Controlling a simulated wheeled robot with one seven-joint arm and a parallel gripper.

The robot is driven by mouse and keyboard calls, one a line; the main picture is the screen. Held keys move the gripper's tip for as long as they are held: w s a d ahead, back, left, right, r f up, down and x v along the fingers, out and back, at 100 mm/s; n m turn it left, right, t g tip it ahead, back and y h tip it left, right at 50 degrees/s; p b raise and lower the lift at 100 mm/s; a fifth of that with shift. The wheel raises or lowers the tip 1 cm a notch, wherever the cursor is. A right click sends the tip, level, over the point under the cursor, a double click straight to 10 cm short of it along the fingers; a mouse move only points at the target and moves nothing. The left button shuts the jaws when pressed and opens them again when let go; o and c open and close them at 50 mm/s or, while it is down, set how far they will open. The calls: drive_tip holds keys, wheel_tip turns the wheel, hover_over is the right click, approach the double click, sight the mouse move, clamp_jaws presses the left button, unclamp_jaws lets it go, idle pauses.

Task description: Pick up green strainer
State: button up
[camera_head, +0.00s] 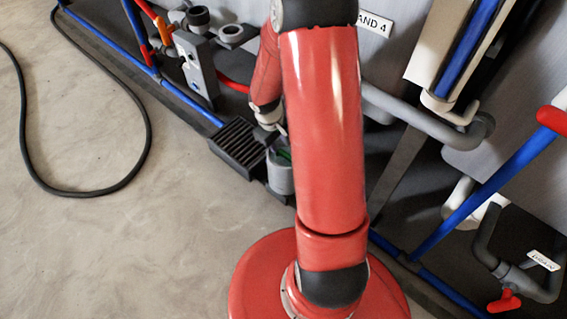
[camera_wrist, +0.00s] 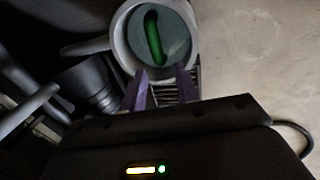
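The green strainer (camera_wrist: 154,38) shows in the wrist view as a bright green elongated shape inside a round grey housing (camera_wrist: 121,44) with a pale rim. In the head view only a small bit of green (camera_head: 285,153) shows at the top of the grey housing (camera_head: 280,178). My gripper (camera_wrist: 161,72) has its two purple fingers apart, with nothing between them. The fingertips lie at the near rim of the housing in the wrist view; I cannot tell whether they touch it. In the head view my arm partly hides the housing.
A black ribbed grate (camera_head: 238,143) stands left of the housing. A grey box (camera_head: 196,65), blue pipes (camera_head: 108,42) and a red valve handle (camera_head: 167,28) are behind. A black hose (camera_head: 146,130) lies on the floor at left. Open floor is at the lower left.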

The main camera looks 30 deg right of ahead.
sight(281, 151)
drive_tip(key=b+x, duration=0.2)
drive_tip(key=x, duration=0.6)
drive_tip(key=shift+w+f+b, duration=0.15)
drive_tip(key=shift+f+b, duration=0.05)
drive_tip(key=shift+b, duration=0.15)
clamp_jaws()
